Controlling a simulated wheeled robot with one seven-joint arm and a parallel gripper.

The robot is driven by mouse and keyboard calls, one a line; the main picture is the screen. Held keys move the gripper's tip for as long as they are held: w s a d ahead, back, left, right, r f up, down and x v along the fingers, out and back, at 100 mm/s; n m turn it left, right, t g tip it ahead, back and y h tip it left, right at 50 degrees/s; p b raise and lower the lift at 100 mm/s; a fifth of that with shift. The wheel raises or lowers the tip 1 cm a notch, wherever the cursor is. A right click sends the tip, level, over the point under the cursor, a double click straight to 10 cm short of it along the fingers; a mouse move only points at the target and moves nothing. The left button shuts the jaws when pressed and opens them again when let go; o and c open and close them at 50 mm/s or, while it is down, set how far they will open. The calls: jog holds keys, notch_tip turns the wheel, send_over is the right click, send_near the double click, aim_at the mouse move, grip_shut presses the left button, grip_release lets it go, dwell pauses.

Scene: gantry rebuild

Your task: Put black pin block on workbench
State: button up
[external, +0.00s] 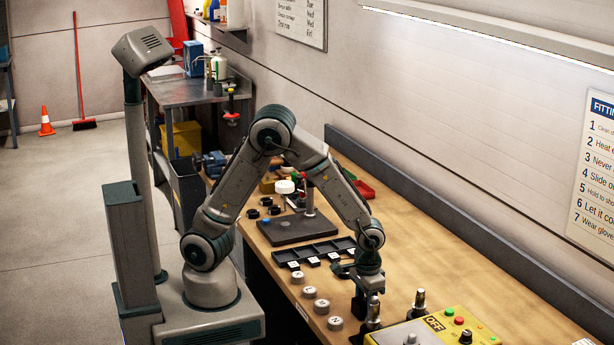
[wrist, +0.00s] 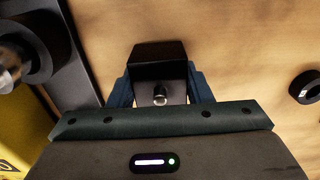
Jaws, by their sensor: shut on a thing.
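The black pin block (wrist: 158,58) is between the two blue fingers of my gripper (wrist: 160,92) in the wrist view. The gripper is shut on it. A small silver pin shows on the block's near side. The wooden workbench top (external: 480,280) lies behind the block in the wrist view. In the external view my gripper (external: 362,298) points down over the front part of the workbench, close to the black fixture with silver posts. The block is hard to make out there. I cannot tell whether it touches the bench top.
A yellow control box (external: 465,323) with an OFF sign stands right of my gripper. A silver-topped post (external: 419,299) is beside it. Several pale round pieces (external: 309,292) line the front edge. A black divided tray (external: 315,252) lies behind. Bench top toward the wall is clear.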

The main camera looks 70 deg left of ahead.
jog(key=shift+f, duration=0.2)
jog(key=o, duration=1.2)
jog(key=shift+o, duration=0.2)
jog(key=shift+r, duration=0.1)
